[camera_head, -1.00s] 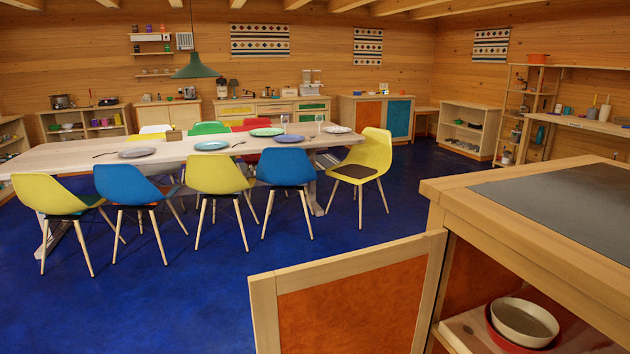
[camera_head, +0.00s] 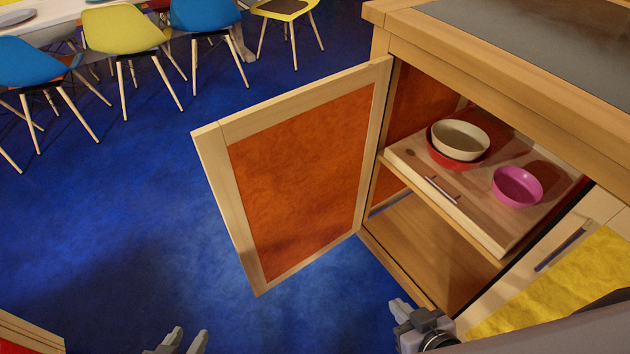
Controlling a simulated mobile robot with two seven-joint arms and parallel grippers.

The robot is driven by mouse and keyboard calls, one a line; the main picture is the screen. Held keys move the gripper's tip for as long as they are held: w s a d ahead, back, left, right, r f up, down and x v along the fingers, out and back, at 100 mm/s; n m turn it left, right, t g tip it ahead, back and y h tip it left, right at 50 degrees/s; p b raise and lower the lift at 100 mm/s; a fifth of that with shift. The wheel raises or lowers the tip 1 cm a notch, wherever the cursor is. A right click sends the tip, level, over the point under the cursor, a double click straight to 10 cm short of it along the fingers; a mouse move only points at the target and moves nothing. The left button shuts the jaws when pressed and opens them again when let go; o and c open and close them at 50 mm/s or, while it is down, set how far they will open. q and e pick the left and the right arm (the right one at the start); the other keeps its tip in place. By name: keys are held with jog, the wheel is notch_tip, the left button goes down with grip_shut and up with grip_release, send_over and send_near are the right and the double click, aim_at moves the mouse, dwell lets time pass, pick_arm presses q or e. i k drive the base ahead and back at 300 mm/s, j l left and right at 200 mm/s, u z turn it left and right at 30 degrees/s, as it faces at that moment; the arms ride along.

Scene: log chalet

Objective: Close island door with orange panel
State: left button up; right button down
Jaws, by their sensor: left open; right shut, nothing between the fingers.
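The island door with the orange panel (camera_head: 300,175) stands wide open, swung out to the left of the island cabinet (camera_head: 480,60). It has a pale wood frame and is hinged at the cabinet's left front edge. My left gripper (camera_head: 184,338) shows at the bottom edge, open and empty, below and left of the door. My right gripper (camera_head: 401,309) is shut and empty, in front of the cabinet's lower front. Neither gripper appears to touch the door. Most of both arms is out of view.
Inside the cabinet, a wooden board (camera_head: 480,222) with a metal handle holds a cream bowl (camera_head: 460,139) in a red one and a pink bowl (camera_head: 517,187). A yellow-panelled door (camera_head: 565,290) is at lower right. Blue floor is clear left of the door; chairs stand beyond.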

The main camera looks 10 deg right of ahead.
aim_at(289, 175)
jog(key=i+j+z, duration=0.25)
jog(key=j+z, duration=0.25)
jog(key=j, duration=0.15)
jog(key=i+j+z, duration=0.1)
jog(key=j+z, duration=0.4)
jog(key=j, duration=0.2)
jog(key=j+z, duration=0.5)
jog(key=j, duration=0.25)
jog(key=j+z, duration=0.4)
jog(key=j, duration=0.35)
jog(key=j+z, duration=0.4)
jog(key=j, duration=0.2)
jog(key=j+z, duration=0.35)
jog(key=j, duration=0.25)
